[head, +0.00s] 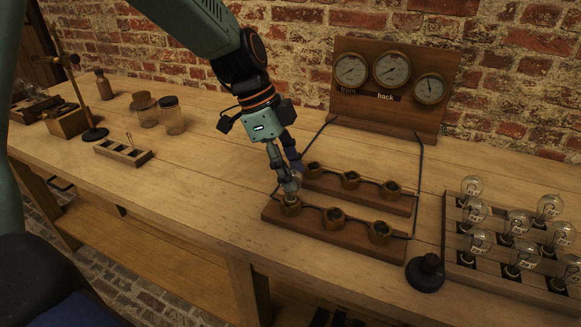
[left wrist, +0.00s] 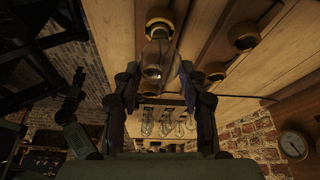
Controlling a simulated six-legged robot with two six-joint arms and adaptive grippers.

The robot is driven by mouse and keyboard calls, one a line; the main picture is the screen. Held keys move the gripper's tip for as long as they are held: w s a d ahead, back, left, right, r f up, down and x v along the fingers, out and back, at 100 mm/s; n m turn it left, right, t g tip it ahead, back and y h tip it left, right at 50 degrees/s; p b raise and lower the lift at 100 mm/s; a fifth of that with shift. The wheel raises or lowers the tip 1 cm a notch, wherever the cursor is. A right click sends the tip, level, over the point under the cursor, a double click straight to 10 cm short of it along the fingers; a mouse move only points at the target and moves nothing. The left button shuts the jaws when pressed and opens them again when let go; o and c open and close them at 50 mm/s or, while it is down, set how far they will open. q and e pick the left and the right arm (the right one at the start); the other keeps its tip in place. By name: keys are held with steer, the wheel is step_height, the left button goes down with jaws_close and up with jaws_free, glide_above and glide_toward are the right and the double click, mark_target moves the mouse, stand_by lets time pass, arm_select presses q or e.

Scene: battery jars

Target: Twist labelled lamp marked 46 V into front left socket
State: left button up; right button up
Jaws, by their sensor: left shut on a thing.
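My left gripper (head: 287,180) points down over the front left socket (head: 291,207) and is shut on a clear glass lamp (head: 291,188). The lamp is upright, its lower end at the socket's mouth; I cannot tell how deep it sits. Its marking is not readable. In the left wrist view the lamp (left wrist: 153,58) shows between the fingers (left wrist: 158,85), in line with a brass socket (left wrist: 159,18). The front wooden strip (head: 310,229) also carries a middle socket (head: 334,218) and a right socket (head: 380,232), both empty. My right gripper is not in view.
The back strip (head: 372,200) has three empty sockets close behind. A gauge board (head: 390,112) stands behind, with wires down to the strips. At right are a black knob-topped thing (head: 426,272) and a tray (head: 490,281) of several lamps. Jars (head: 171,115) stand at left.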

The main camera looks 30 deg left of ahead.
arm_select(q)
steer(key=o, duration=1.4)
steer(key=v, duration=1.2)
steer(key=shift+s, duration=0.1)
